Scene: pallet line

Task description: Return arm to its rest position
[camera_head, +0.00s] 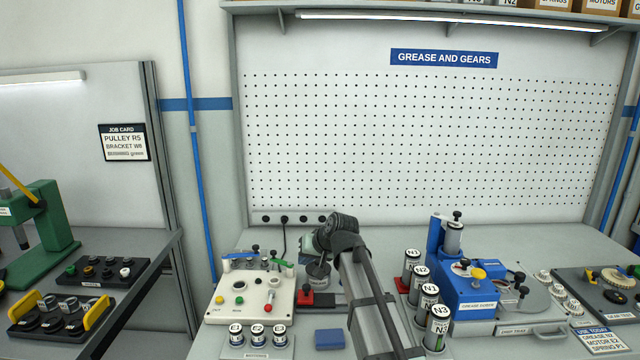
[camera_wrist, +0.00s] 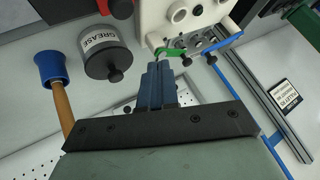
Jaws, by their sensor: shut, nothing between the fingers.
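My arm reaches up from the bottom middle in the head view and bends over at the wrist. My gripper (camera_head: 309,243) is partly hidden behind the wrist there. In the wrist view its two blue-grey fingers (camera_wrist: 157,72) are together, shut, with nothing between them. A dark pot (camera_head: 318,274) stands below the gripper in the head view. In the wrist view it shows its GREASE label (camera_wrist: 101,42), left of and apart from the fingers.
A white control box (camera_head: 252,297) stands left of my arm. Numbered canisters (camera_head: 429,298) and a blue machine (camera_head: 465,285) stand to the right. A blue block (camera_head: 329,339) lies near the front. A tool with blue end (camera_wrist: 56,68) is left in the wrist view.

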